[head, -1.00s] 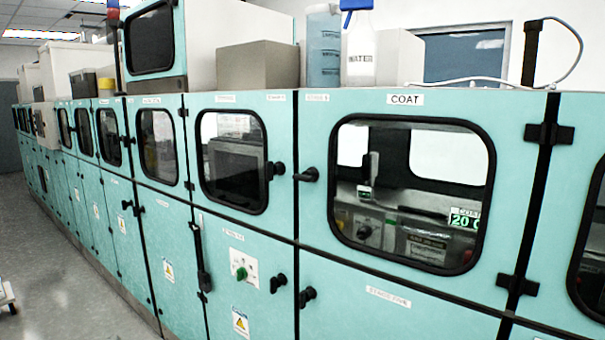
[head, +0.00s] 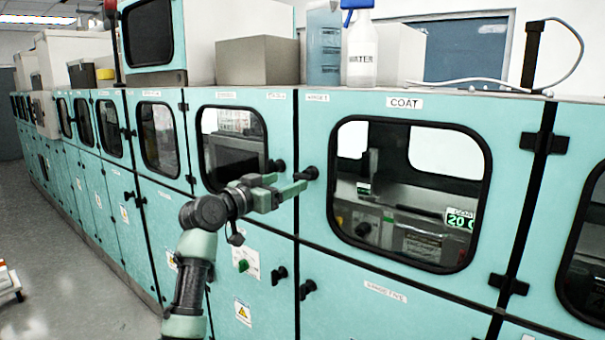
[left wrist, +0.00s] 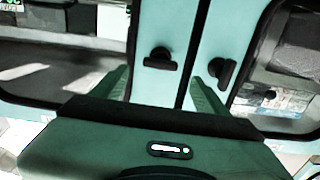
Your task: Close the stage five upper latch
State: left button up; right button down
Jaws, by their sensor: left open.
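The stage five upper latch (head: 307,174) is a black handle at the left edge of the COAT door (head: 408,101). Its bar lies roughly horizontal. My left gripper (head: 289,187) is open and empty, in front of the panels close to this latch. In the left wrist view, which looks turned over, the latch (left wrist: 160,60) shows between and beyond the two green fingers (left wrist: 160,84), with no visible contact. A neighbouring latch (left wrist: 222,70) with a more upright bar lies past the right finger. My right gripper is not in view.
The neighbouring upper latch (head: 276,167) sits just left of the door seam. Lower latches (head: 307,288) and (head: 279,275) have upright bars. A water bottle (head: 361,50) stands on top.

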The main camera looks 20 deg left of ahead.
aim_at(300, 176)
pick_arm(q)
jog(key=p+x, duration=0.2)
jog(key=x, duration=0.5)
jog(key=shift+r+p, duration=0.1)
jog(key=shift+p, duration=0.2)
jog(key=shift+w, duration=0.4)
jog(key=c, duration=1.4)
